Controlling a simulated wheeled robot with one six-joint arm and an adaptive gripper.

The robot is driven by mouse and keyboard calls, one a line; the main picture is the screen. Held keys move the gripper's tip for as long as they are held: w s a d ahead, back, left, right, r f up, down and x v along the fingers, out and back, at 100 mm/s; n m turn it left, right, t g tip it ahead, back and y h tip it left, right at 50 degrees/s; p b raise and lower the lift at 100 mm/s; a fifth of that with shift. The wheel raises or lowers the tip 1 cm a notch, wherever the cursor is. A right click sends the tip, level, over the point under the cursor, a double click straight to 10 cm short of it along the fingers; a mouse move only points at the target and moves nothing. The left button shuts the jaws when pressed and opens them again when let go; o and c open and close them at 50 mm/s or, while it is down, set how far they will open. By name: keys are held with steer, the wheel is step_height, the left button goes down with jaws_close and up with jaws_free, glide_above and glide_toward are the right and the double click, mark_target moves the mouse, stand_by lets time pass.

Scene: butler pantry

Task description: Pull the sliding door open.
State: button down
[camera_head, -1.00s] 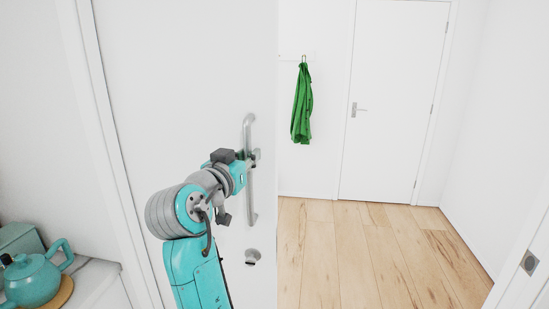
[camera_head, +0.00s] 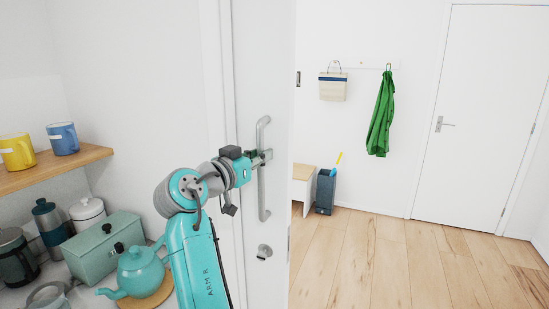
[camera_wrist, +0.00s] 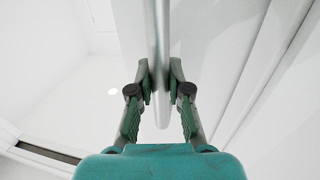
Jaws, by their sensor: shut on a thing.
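The white sliding door (camera_head: 263,75) stands partly in its opening at the middle of the head view, with a wide gap to its right. Its long upright metal handle (camera_head: 263,190) is on the door face. My gripper (camera_head: 264,156) is at the upper part of the handle. In the wrist view my gripper (camera_wrist: 160,85) has its two fingers on either side of the handle bar (camera_wrist: 161,40), shut on it. The door's left part is hidden behind the frame and wall.
A counter at left holds a teal teapot (camera_head: 139,270), a green bread box (camera_head: 104,247) and a flask (camera_head: 50,225). Mugs stand on a wooden shelf (camera_head: 50,168). Beyond the opening, the wooden floor (camera_head: 370,260) is clear, with a bin (camera_head: 325,192) near the far wall.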

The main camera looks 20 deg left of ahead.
steer(key=shift+a, duration=0.25)
steer(key=c, duration=1.1)
jaws_free()
steer(key=shift+w, duration=0.1)
steer(key=s+a, duration=0.2)
steer(key=s, duration=1)
